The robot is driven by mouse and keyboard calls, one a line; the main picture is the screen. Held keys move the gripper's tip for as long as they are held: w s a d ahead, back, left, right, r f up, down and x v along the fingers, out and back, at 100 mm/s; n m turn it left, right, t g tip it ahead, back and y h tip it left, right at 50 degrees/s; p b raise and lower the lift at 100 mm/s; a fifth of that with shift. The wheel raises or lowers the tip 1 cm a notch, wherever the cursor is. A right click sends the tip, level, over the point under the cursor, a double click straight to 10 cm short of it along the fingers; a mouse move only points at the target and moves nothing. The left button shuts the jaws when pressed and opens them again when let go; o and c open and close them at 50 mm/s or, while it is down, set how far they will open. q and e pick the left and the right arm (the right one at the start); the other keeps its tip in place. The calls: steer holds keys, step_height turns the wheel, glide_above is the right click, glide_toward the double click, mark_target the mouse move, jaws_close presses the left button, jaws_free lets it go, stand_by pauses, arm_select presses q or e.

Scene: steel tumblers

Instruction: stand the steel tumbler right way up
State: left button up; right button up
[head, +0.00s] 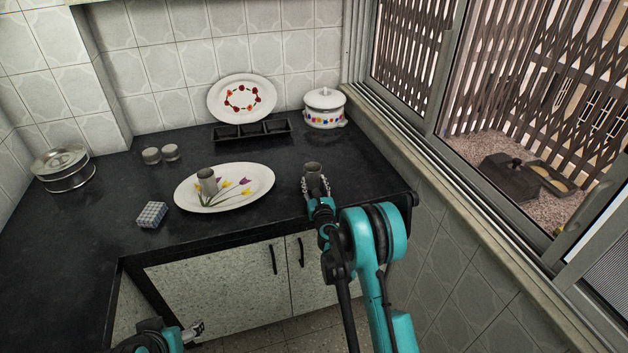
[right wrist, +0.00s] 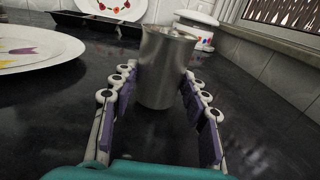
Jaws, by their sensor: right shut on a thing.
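A steel tumbler (head: 313,172) stands on the dark counter near its front edge, right of the oval plate. In the right wrist view the tumbler (right wrist: 163,70) is between the purple-padded fingers, leaning slightly; its wider end looks uppermost, with a rim there. My right gripper (head: 316,189) is shut on it, its fingers on both sides. A second steel tumbler (head: 207,181) stands on the oval plate, away from both grippers. My left gripper (head: 194,331) is low at the bottom left, in front of the cabinets, far from both tumblers; its opening is unclear.
The flowered oval plate (head: 250,194) lies left of the held tumbler. A black tray (head: 252,130), a standing plate (head: 242,99) and a white pot (head: 324,108) are behind. A checked block (head: 152,214), small cups (head: 170,152) and steel containers (head: 64,169) are left.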

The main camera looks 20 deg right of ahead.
steer(key=shift+f, duration=0.5)
stand_by(0.4)
steer(key=o, duration=1.6)
steer(key=shift+c, duration=0.2)
